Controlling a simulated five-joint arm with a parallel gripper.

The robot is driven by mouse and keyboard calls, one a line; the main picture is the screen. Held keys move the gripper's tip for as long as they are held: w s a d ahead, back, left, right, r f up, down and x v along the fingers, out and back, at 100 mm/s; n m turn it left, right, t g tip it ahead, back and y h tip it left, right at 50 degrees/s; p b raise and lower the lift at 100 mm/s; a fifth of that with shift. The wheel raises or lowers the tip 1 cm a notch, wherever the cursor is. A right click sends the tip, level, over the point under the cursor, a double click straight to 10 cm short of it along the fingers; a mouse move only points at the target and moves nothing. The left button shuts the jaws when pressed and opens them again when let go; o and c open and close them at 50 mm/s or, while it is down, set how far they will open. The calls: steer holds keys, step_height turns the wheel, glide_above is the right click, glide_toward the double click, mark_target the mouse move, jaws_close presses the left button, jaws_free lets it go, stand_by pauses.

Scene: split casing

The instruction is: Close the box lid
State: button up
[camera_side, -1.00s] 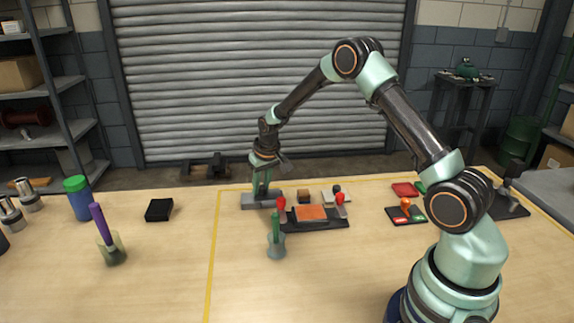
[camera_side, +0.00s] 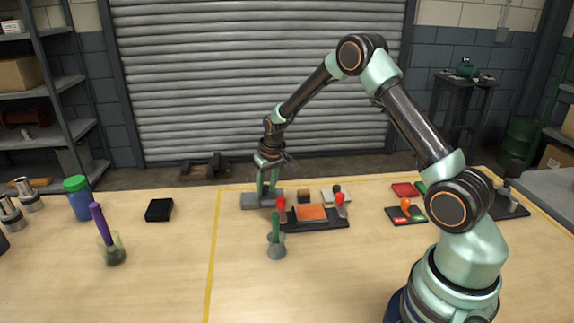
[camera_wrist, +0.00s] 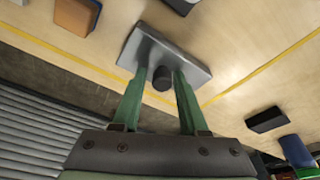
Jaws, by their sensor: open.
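A grey rectangular plate (camera_side: 250,201) lies on the wooden table, just left of and behind a dark fixture; it looks like the lid. In the wrist view the plate (camera_wrist: 150,42) has a dark round knob (camera_wrist: 163,79) on top. My gripper (camera_side: 268,193) is above the plate, with its green fingers apart. In the wrist view the fingers (camera_wrist: 160,70) stand on either side of the knob, with gaps visible, and hold nothing. Whether a box body is under the plate is hidden. The side view barely shows the knob between the fingers.
The dark fixture (camera_side: 325,223) holds an orange block (camera_side: 311,212) between two red-topped handles. A grey cup with a green stick (camera_side: 276,246) stands in front. A black block (camera_side: 159,210) and a blue bottle (camera_side: 78,204) are at left. The table's left middle is clear.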

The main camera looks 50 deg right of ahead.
steer(key=shift+r, duration=3.3)
steer(key=shift+r, duration=0.1)
steer(key=shift+a+r, duration=0.2)
steer(key=shift+r, duration=0.15)
steer(key=s+a+r+n+t, duration=0.1)
steer(key=s+a+r, duration=0.25)
steer(key=r, duration=0.25)
steer(key=s+a+r, duration=0.3)
steer(key=s+r, duration=0.2)
steer(key=r, duration=0.1)
steer(key=s+a+r+n+t, duration=0.1)
steer(key=s+a, duration=0.2)
steer(key=s, duration=0.4)
steer(key=s+a+r+n, duration=0.1)
steer(key=s+a, duration=0.2)
steer(key=s, duration=0.4)
steer(key=shift+r+t+y, duration=0.25)
steer(key=shift+t+y, duration=0.05)
steer(key=shift+t, duration=0.1)
steer(key=shift+s+a, duration=0.1)
